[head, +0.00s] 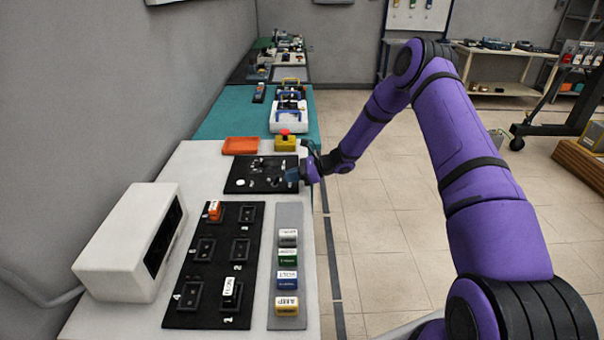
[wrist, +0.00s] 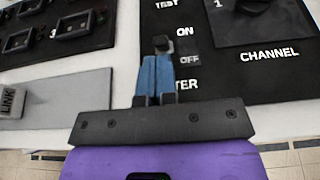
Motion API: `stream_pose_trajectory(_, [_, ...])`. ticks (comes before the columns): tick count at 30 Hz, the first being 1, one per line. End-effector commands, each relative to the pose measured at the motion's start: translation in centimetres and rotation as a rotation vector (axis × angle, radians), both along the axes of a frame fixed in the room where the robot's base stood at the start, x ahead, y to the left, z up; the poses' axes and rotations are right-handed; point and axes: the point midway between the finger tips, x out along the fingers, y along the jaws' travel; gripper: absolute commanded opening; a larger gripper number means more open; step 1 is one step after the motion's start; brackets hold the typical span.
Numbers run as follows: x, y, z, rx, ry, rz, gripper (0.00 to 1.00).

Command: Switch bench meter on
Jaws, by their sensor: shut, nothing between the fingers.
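The black control panel (head: 262,186) lies flat on the white bench. In the wrist view the panel (wrist: 272,88) shows ON and OFF labels and the letters TER, with the rest of that word hidden behind my gripper. A small dark switch lever (wrist: 161,43) stands beside the ON label. My gripper (wrist: 157,62), with blue fingers, is shut and empty; its tips are right at the lever, and I cannot tell whether they touch it. The lever's setting is unclear. In the head view my gripper (head: 292,175) is low over the panel's right edge.
A white box with a dark front (head: 127,245) stands at the left. A black socket board (head: 218,277) and a grey strip (head: 289,216) with labelled blocks lie nearer. An orange tray (head: 240,145) and a red-topped yellow button box (head: 285,143) sit behind the panel.

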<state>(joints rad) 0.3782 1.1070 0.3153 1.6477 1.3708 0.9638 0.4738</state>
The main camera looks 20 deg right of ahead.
Motion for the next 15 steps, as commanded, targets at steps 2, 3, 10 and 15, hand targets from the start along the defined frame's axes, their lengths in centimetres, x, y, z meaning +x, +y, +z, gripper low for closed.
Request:
stream_pose_trajectory(2, [0.17, 0.54, -0.17, 0.000, -0.001, 0.001, 0.00])
stream_pose_trajectory(3, [0.23, 0.70, -0.23, 0.000, -0.001, 0.002, 0.00])
stream_pose_trajectory(10, [0.30, 0.92, -0.32, 0.000, -0.001, 0.000, 0.00])
stream_pose_trajectory(15, [0.30, 0.91, -0.32, 0.000, -0.001, 0.000, 0.00])
